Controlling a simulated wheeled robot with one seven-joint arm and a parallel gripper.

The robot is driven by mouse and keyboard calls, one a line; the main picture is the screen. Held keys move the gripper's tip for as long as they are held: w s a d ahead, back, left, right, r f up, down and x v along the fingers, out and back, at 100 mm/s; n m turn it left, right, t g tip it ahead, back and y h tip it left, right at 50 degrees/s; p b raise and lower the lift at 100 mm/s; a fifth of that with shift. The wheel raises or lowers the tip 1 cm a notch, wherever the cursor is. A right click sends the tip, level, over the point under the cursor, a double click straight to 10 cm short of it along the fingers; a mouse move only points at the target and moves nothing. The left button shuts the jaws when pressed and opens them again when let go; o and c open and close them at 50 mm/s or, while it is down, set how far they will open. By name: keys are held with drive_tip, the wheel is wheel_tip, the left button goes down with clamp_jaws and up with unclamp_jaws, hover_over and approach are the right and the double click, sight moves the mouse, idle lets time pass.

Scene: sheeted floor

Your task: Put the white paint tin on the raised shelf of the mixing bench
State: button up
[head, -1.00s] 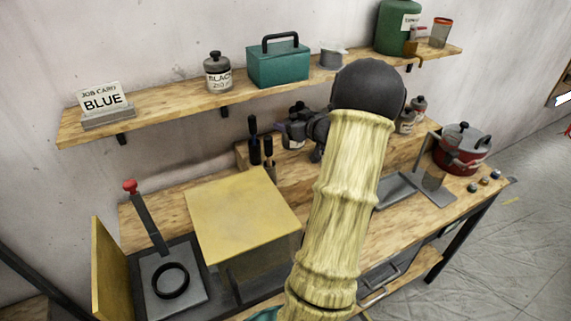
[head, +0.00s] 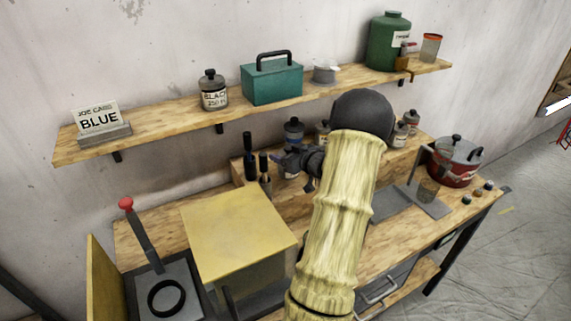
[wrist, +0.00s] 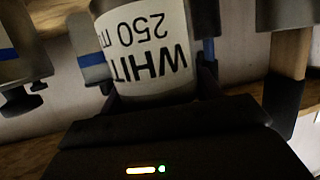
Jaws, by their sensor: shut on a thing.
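The white paint tin (wrist: 145,45), its label reading WHITE 250 upside down, fills the top middle of the wrist view. My gripper (wrist: 158,92) is shut on it, with a dark finger on either side. In the head view my gripper (head: 292,160) is at the raised shelf (head: 245,170) at the back of the mixing bench, close to the paint brushes. My wrist and forearm hide part of this shelf. I cannot tell from the head view whether the held tin touches the shelf.
Dark-handled brushes (head: 249,150) stand left of my gripper. A tin (head: 293,130) is behind it, and other tins (head: 411,120) stand farther right. The wall shelf (head: 165,128) overhangs above. A yellow box (head: 238,228) and a red pot (head: 456,165) stand on the bench.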

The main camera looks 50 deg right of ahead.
drive_tip(key=shift+f+p, duration=0.45)
drive_tip(key=shift+f, duration=1.6)
drive_tip(key=shift+f, duration=0.2)
drive_tip(key=o, duration=1.2)
